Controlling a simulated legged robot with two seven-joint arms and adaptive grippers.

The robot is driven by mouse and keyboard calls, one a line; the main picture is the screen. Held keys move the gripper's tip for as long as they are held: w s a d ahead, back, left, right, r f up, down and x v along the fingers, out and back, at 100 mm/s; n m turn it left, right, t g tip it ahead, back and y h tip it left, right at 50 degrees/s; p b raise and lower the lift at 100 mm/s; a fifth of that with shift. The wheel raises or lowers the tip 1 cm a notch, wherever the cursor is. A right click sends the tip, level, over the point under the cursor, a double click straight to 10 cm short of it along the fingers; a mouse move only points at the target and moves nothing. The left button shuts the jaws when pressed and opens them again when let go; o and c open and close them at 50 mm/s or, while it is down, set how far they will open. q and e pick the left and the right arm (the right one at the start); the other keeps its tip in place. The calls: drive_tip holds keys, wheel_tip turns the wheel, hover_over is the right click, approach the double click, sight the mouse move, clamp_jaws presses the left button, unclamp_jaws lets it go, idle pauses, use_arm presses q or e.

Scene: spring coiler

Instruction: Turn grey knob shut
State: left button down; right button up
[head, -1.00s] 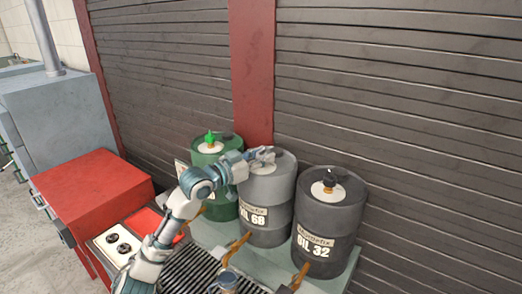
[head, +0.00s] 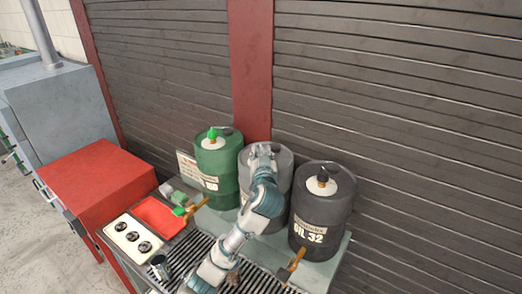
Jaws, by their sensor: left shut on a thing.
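The middle grey drum (head: 281,180) stands between a green drum and a dark drum. Its grey knob is hidden under my left gripper (head: 262,151), which is on top of this drum, shut on the knob as far as I can tell. My left forearm rises from the bottom of the view and covers much of the drum's front and its label. My right gripper is not in view.
The green drum (head: 214,178) has a green knob (head: 212,134). The dark OIL 32 drum (head: 319,220) has a black knob (head: 323,175). A red tray (head: 160,213), a white panel with dials (head: 124,236) and a metal cup (head: 160,266) lie left of my arm.

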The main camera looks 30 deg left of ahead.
use_arm(q)
drive_tip(key=shift+f+n+g+y, duration=0.15)
drive_tip(key=shift+n+g+y, duration=0.85)
drive_tip(key=shift+y, duration=0.4)
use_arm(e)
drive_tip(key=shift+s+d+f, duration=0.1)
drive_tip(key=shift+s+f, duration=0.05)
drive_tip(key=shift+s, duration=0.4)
use_arm(q)
drive_tip(key=c, duration=0.8)
unclamp_jaws()
drive_tip(key=shift+w, duration=0.1)
drive_tip(key=shift+o, duration=0.2)
drive_tip(key=v, duration=1.2)
drive_tip(key=shift+w+d, duration=0.2)
drive_tip(key=shift+d, duration=0.05)
drive_tip(key=shift+a, duration=0.1)
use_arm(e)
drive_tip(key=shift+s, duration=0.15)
